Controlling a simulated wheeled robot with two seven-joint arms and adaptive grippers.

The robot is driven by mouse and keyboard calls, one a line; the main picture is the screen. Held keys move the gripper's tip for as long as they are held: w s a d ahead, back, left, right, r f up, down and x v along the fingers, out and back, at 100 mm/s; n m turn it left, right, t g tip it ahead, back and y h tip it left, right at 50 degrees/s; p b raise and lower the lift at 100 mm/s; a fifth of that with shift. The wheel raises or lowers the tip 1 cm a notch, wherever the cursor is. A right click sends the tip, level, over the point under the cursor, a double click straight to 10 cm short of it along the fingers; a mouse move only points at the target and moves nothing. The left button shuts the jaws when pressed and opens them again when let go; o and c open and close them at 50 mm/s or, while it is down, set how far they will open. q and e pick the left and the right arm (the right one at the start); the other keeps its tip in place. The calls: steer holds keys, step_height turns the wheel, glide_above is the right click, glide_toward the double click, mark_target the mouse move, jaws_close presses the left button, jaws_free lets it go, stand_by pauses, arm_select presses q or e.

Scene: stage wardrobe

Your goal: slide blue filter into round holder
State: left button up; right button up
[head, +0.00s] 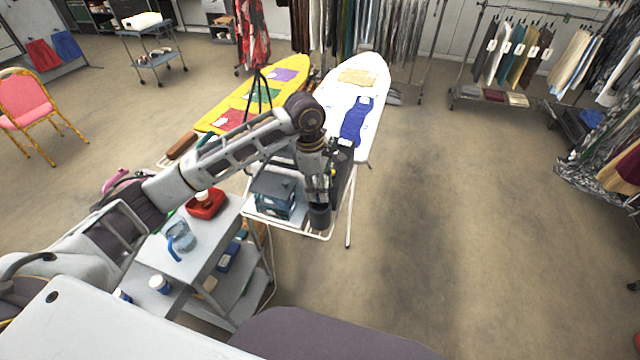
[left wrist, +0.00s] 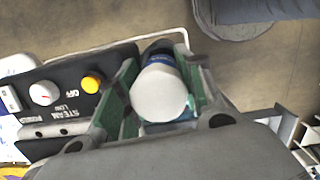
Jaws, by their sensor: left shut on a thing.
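The blue filter (left wrist: 160,92) is a short cylinder with a white round end and a blue band. In the left wrist view it sits between the green-padded fingers of my left gripper (left wrist: 163,98), which is shut on it. A dark rounded edge (left wrist: 157,46) shows just past the filter; it may be the round holder, mostly hidden, and I cannot tell whether the filter is in it. In the head view my left gripper (head: 319,200) points down beside the dark steam station (head: 343,178), and the filter is hidden. My right gripper is not in view.
The station's panel (left wrist: 65,95) has a white knob and a yellow button close to the fingers. A grey-blue iron (head: 272,194) stands left of the gripper. A trolley (head: 205,255) holds a jug (head: 181,238) and a red tray (head: 206,206).

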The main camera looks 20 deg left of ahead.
mark_target(319, 202)
arm_select(q)
steer(key=shift+f, duration=0.7)
steer(key=shift+f+b, duration=1.8)
steer(key=shift+b, duration=0.1)
steer(key=shift+s+f, duration=0.3)
steer(key=shift+f, duration=0.15)
steer(key=o, duration=1.2)
steer(key=shift+c, duration=0.2)
steer(key=shift+w+r, duration=0.1)
steer(key=shift+w+a+r, duration=0.1)
steer(key=shift+w+r, duration=0.05)
steer(key=shift+r, duration=0.25)
steer(key=r, duration=0.3)
steer(key=a+r, duration=0.1)
steer(key=r, duration=0.7)
steer(key=shift+s+a+r, duration=0.2)
steer(key=shift+a, duration=0.05)
